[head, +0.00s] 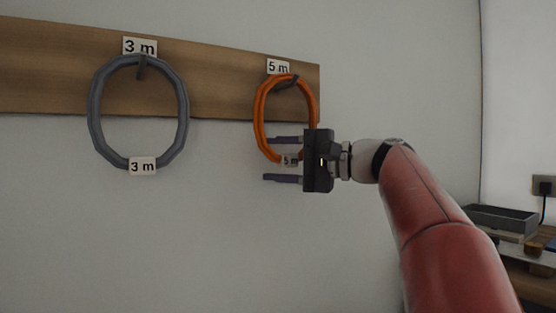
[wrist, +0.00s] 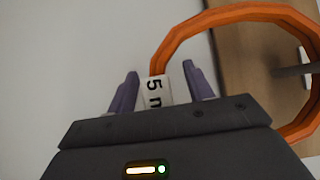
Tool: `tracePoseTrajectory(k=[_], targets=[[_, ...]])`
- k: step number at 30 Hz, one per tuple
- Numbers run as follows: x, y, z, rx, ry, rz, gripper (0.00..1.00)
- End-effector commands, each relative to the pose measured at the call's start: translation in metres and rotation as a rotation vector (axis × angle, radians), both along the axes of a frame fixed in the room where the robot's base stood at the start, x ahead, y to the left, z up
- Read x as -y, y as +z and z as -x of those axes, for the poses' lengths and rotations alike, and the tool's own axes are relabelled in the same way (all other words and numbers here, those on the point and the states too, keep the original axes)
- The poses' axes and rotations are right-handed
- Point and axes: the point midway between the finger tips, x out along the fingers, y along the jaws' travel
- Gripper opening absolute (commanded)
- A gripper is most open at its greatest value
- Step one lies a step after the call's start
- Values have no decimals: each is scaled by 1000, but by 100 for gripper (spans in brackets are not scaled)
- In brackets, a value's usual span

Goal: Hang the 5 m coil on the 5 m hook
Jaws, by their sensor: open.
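The orange 5 m coil (head: 259,110) hangs on the hook (head: 287,84) under the "5 m" label (head: 278,66) on the wooden board. Its own "5 m" tag (head: 290,160) is at the bottom of the ring. My gripper (head: 283,159) is open beside the lower part of the coil, fingers pointing left. In the wrist view the coil (wrist: 245,14) shows beyond the fingers, with its tag (wrist: 155,90) between the two fingertips; the fingers stand apart from the tag. The hook (wrist: 292,71) passes inside the ring.
A grey 3 m coil (head: 96,115) hangs on the left hook under the "3 m" label (head: 140,46). The wooden board (head: 220,75) is on the wall. A grey tray (head: 502,220) sits on a surface at the lower right. The wall below the coils is clear.

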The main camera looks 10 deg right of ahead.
Motion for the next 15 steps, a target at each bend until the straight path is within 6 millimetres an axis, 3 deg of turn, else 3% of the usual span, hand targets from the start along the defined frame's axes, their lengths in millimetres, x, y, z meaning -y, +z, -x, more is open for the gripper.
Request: tracePoseTrajectory(k=[15], targets=[[58,0,39,1,-3,-1,51]])
